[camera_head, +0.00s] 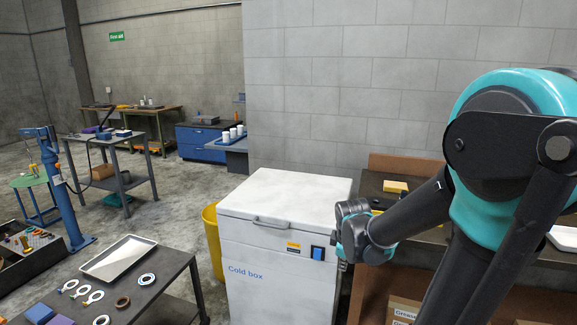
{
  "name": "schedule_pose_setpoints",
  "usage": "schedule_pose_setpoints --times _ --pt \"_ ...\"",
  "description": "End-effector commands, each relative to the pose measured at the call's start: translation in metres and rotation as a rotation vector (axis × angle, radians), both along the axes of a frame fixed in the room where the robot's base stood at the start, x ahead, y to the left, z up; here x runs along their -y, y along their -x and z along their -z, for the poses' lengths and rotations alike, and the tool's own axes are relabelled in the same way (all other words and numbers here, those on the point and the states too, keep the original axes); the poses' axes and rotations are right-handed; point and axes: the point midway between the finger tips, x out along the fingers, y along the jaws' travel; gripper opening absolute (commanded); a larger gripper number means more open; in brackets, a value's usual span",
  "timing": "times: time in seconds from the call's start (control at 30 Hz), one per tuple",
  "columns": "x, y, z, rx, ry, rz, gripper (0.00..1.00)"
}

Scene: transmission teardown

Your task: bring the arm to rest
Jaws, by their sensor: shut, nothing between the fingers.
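My arm, with its teal and black joints, fills the right side of the view. Its dark forearm reaches left from the large teal joint. My gripper (350,238) is at the left end of this forearm, in front of the right edge of the white cold box (268,256). It is shut and holds nothing that I can see. Its fingers are small and dark, and whether it touches the box cannot be told.
A workbench (371,186) with a yellow block (395,186) stands behind my arm. Cardboard boxes (402,309) are beneath it. A yellow bin (212,236) stands left of the cold box. At lower left, a dark table (150,290) bears a metal tray (118,257) and several rings. Open floor lies beyond.

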Motion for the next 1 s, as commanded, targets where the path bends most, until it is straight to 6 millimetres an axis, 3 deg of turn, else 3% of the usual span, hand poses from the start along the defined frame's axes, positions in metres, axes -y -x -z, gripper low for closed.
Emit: schedule_pose_setpoints --times 0.2,0.43,0.63,1.0 --pt "0.015 0.062 0.014 0.021 -0.227 0.518 0.0" --pt "0.02 0.109 0.031 0.031 -0.417 0.954 0.0" --pt "0.021 0.123 0.037 0.032 -0.482 1.109 0.0" --pt "0.021 0.124 0.038 0.032 -0.487 1.118 0.0"
